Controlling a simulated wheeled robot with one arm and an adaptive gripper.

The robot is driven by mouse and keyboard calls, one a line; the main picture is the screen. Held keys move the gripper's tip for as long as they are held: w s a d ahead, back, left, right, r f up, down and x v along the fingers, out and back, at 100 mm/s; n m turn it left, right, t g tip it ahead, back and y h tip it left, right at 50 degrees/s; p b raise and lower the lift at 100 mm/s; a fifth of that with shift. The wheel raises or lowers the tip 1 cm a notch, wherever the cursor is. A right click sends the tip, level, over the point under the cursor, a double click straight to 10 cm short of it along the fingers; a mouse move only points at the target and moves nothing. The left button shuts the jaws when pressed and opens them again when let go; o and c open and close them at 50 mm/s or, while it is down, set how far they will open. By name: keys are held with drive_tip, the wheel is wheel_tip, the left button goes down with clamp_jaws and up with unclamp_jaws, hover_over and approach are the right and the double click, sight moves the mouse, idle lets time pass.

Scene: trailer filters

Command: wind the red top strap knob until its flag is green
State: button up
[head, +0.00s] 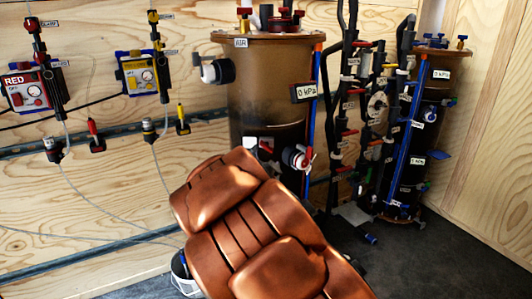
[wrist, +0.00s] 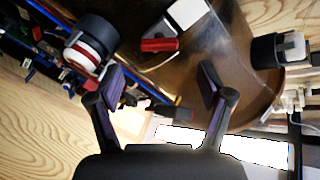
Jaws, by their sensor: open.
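My gripper (wrist: 160,88) shows in the wrist view, with its two dark fingers wide apart and nothing held between them. Beyond the fingers is the brown curved wall of a tank, close to the camera. In the head view my copper-coloured arm covers the lower front of the large tank (head: 262,90), and my gripper is hidden. Red knobs (head: 285,12) stand on that tank's lid, and a red-topped fitting (head: 31,25) hangs on the left wall. I cannot tell which red part is the top strap knob. No green flag is clear.
A white and black port with a red ring (wrist: 92,45) is close to the left finger. A red block (wrist: 159,45) and a black port (wrist: 278,50) are near the tank wall. Pipes (head: 375,110) and a second tank (head: 425,125) stand at right. Floor is clear at lower right.

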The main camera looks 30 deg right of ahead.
sight(266, 148)
drive_tip(key=shift+x, duration=3.6)
drive_tip(key=shift+f, duration=0.1)
drive_tip(key=c, duration=1.2)
drive_tip(key=shift+o, duration=0.2)
drive_tip(key=shift+n, duration=2.9)
